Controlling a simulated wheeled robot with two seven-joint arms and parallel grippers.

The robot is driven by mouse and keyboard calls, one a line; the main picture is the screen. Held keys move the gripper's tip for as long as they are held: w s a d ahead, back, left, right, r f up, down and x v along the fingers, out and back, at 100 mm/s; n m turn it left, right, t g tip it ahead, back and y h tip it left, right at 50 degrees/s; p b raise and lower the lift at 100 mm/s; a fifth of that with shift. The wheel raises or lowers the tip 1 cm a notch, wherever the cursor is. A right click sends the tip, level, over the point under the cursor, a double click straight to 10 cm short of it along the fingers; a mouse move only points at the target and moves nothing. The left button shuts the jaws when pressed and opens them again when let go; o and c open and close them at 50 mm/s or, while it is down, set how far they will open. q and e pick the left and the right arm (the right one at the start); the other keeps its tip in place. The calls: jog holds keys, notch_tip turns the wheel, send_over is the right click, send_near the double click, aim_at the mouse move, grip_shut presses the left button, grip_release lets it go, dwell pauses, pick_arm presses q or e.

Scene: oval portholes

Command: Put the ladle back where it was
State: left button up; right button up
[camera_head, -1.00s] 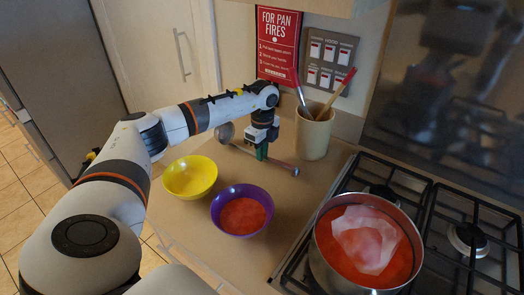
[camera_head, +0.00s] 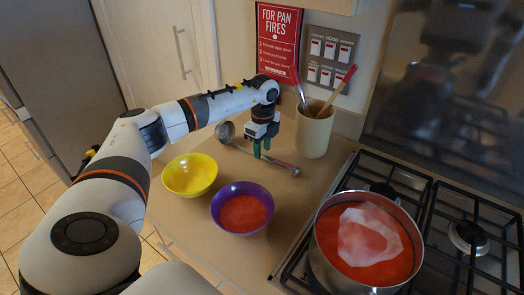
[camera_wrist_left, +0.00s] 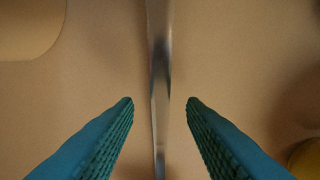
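The metal ladle (camera_head: 283,164) lies on the counter behind the two bowls. Its bowl end is at the left and its handle runs right towards the front of the utensil pot. My left gripper (camera_head: 262,152) is over the handle, pointing down, with its green fingers apart. In the left wrist view the handle (camera_wrist_left: 160,75) runs between the two open fingertips (camera_wrist_left: 160,103), with a gap on each side and no visible contact. My right gripper is not in view.
A yellow bowl (camera_head: 190,161) and a purple bowl (camera_head: 217,217) with red contents stand in front. A cream utensil pot (camera_head: 313,137) stands close behind the gripper. A steel pot (camera_head: 325,272) of red food sits on the gas hob at right.

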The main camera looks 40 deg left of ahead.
aim_at(263, 155)
pick_arm(q)
notch_tip(263, 155, up, 11)
jog(key=b, duration=0.1)
jog(key=shift+f+b, duration=0.2)
jog(key=shift+b, duration=0.2)
